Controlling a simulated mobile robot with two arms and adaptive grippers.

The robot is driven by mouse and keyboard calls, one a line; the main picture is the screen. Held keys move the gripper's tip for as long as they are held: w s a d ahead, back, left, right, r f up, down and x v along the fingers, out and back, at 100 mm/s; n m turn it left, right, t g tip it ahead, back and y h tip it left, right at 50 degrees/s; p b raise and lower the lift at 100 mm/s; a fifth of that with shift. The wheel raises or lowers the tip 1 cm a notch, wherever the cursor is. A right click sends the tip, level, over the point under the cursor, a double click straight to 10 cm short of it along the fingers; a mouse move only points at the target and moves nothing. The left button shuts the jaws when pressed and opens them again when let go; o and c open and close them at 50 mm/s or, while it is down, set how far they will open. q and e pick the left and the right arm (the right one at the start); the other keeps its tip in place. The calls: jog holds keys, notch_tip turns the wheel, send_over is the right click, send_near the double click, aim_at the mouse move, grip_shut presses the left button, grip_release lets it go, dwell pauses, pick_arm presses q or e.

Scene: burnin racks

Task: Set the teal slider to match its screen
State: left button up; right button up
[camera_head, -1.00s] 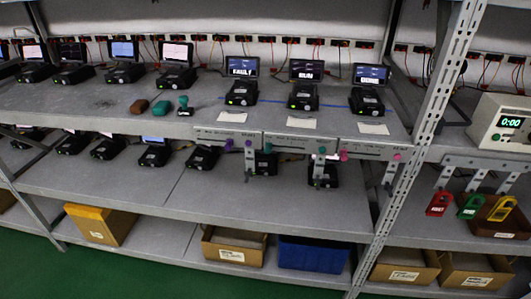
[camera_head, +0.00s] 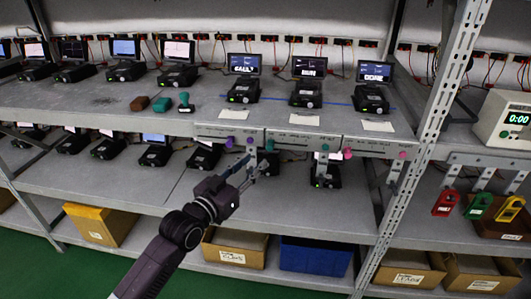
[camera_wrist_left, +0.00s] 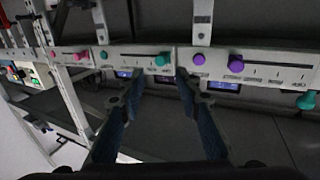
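The teal slider panel (camera_head: 300,143) is the middle one of three on the upper shelf's front edge. It carries a teal knob (camera_head: 270,145) at its left end and another teal piece (camera_head: 325,148) at its right end. Both show in the left wrist view, as a near knob (camera_wrist_left: 162,59) and a far one (camera_wrist_left: 104,55). The screen (camera_head: 310,67) above this panel seems to read RUN. My left gripper (camera_head: 256,168) is open and empty, below and in front of the left teal knob, apart from it. Its spread fingers (camera_wrist_left: 160,86) show in the wrist view. My right gripper is not in view.
A panel with purple knobs (camera_head: 229,142) adjoins on the left, one with pink knobs (camera_head: 403,155) on the right. Devices stand on both shelves. A metal upright (camera_head: 420,165) stands at the right. A blue bin (camera_head: 313,254) is on the bottom shelf.

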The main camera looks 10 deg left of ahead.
aim_at(269, 148)
pick_arm(q)
jog(key=p+x, duration=0.1)
jog(key=x, duration=0.6)
jog(key=shift+w+d, duration=0.1)
jog(key=shift+w, duration=0.2)
grip_shut()
